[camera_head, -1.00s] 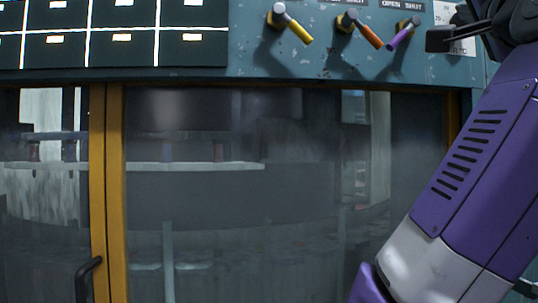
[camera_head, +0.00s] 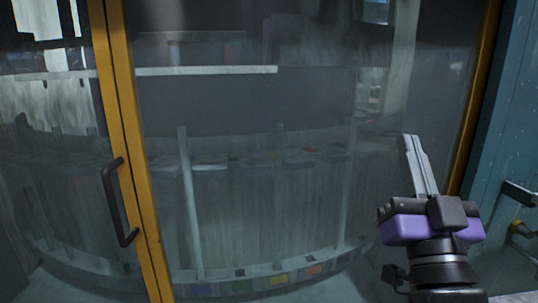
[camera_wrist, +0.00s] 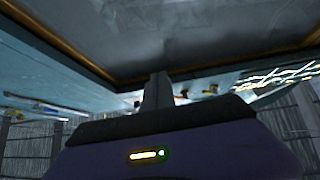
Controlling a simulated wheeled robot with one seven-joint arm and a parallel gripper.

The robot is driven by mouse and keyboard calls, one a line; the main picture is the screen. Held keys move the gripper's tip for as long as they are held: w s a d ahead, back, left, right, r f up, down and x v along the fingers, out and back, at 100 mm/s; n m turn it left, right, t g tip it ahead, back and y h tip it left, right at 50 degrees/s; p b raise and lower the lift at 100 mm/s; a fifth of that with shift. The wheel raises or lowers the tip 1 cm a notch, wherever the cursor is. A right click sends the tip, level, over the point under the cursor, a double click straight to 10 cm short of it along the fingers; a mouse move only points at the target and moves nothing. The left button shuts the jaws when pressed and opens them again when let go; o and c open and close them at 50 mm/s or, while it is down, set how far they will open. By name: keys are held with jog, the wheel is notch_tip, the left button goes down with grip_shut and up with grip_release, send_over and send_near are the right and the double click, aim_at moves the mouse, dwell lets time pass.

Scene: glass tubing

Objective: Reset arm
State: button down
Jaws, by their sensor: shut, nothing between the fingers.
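My gripper (camera_head: 411,142) is at the lower right in the head view, in front of the glass pane. Its two grey fingers are together and point up, with nothing between them. In the wrist view the shut fingers (camera_wrist: 157,88) stand up at the centre, over my purple wrist housing. I cannot tell how far the fingertips are from the glass.
The glass cabinet front (camera_head: 270,130) fills most of the head view. A yellow frame post (camera_head: 126,130) with a black handle (camera_head: 117,203) stands at the left. Several coloured squares (camera_head: 279,280) line the bottom behind the glass. A teal wall (camera_head: 510,140) is at the right.

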jog(key=s+a+f+n+g+y, duration=0.1)
jog(key=s+f+n+g+y, duration=0.1)
jog(key=s+f, duration=0.65)
jog(key=s+f+n+g+y, duration=0.15)
jog(key=s+f, duration=0.25)
jog(key=f, duration=0.9)
jog(key=s+f+g, duration=0.3)
jog(key=s+f, duration=0.5)
jog(key=s, duration=0.4)
jog(key=s+f+m+g+h, duration=0.1)
jog(key=s+f+g, duration=0.3)
jog(key=s+f, duration=0.5)
jog(key=s, duration=0.3)
jog(key=shift+s+d+f, duration=0.3)
jog(key=shift+s+d, duration=0.05)
jog(key=shift+s, duration=0.05)
